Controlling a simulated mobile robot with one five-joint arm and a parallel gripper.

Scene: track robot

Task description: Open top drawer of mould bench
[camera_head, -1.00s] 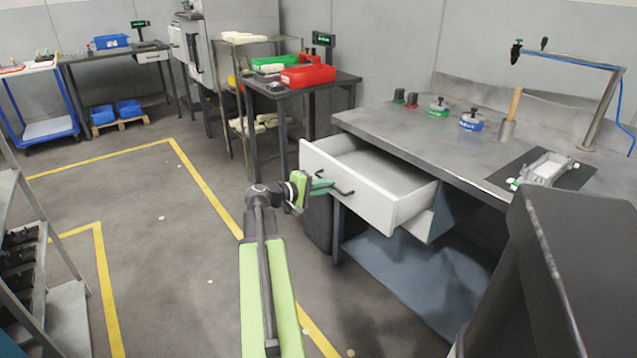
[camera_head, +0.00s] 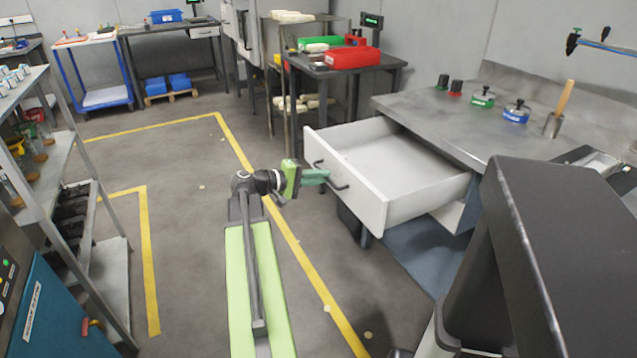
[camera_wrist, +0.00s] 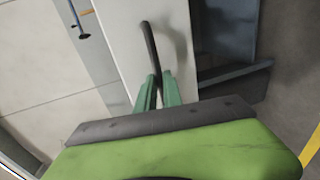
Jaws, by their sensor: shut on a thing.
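The top drawer (camera_head: 372,203) of the mould bench (camera_head: 450,108) is pulled well out, and its inside looks empty. In the wrist view, the green fingers (camera_wrist: 159,88) are shut on the dark curved handle (camera_wrist: 150,45). The drawer front (camera_wrist: 165,30) also shows behind them. The exact contact is small in the head view.
Pots (camera_head: 515,112) and a wooden-handled tool (camera_head: 560,108) stand on the bench top. A shelf rack (camera_head: 60,150) stands at the left. A dark table (camera_head: 340,68) with red and green trays is behind the drawer. Floor left of my arm is clear.

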